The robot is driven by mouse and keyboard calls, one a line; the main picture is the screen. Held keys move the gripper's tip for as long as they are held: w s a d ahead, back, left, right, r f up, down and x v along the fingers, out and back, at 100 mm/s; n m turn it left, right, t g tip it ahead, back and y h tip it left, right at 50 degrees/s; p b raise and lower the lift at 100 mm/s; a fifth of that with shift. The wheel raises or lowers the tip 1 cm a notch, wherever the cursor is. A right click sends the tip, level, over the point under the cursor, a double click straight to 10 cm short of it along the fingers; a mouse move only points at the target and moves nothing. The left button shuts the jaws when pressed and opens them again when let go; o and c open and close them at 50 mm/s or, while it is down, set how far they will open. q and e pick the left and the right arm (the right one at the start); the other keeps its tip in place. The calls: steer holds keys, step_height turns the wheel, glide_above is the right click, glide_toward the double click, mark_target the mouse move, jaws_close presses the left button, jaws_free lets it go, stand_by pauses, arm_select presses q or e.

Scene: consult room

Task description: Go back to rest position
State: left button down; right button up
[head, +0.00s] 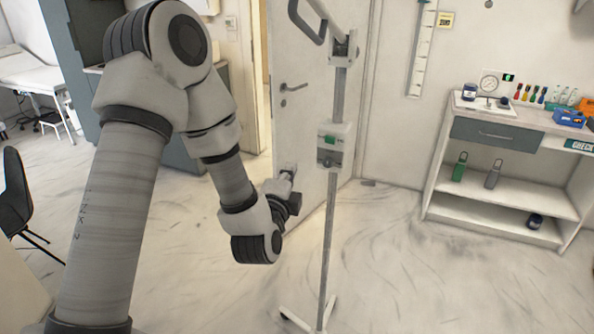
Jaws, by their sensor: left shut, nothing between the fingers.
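My left arm rises from the lower left of the head view, bends at the top and comes down toward the middle. My left gripper (289,172) is at its end, in front of the white door (303,110) and just left of the metal pole stand (338,195). It is small and partly hidden by its own wrist; it looks shut and holds nothing I can see. I cannot tell whether it touches the door or the stand. My right gripper is not in view.
The pole stand's base (318,326) is on the floor close to my left arm. A shelf unit (505,180) with bottles and small items stands at the right. A black chair (22,195) and an examination bed (32,70) are at the left. The floor at centre right is clear.

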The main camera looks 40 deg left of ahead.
arm_select(q)
steer(key=s+d+f+m+g+h+b, duration=0.1)
steer(key=s+d+f+g+h, duration=0.2)
steer(key=f, duration=1.1)
steer(key=s+d+f+m+g+h+b, duration=0.1)
steer(key=s+d+f+g, duration=0.25)
steer(key=f, duration=1.05)
steer(key=s+d+f+n+g+h, duration=0.1)
steer(key=s+d+f+n+g, duration=0.1)
steer(key=s, duration=0.5)
steer(key=s+d+f+n+g+h, duration=0.1)
steer(key=s+d+f+n+g, duration=0.1)
steer(key=s+f+n+g, duration=0.3)
steer(key=s+d+f+n+g+h, duration=0.1)
steer(key=s+d+f+n+g, duration=0.1)
steer(key=s+f+n, duration=0.4)
steer(key=s+n+g, duration=0.1)
steer(key=s+n, duration=0.2)
steer(key=shift+s+d, duration=0.15)
steer(key=shift+s, duration=0.25)
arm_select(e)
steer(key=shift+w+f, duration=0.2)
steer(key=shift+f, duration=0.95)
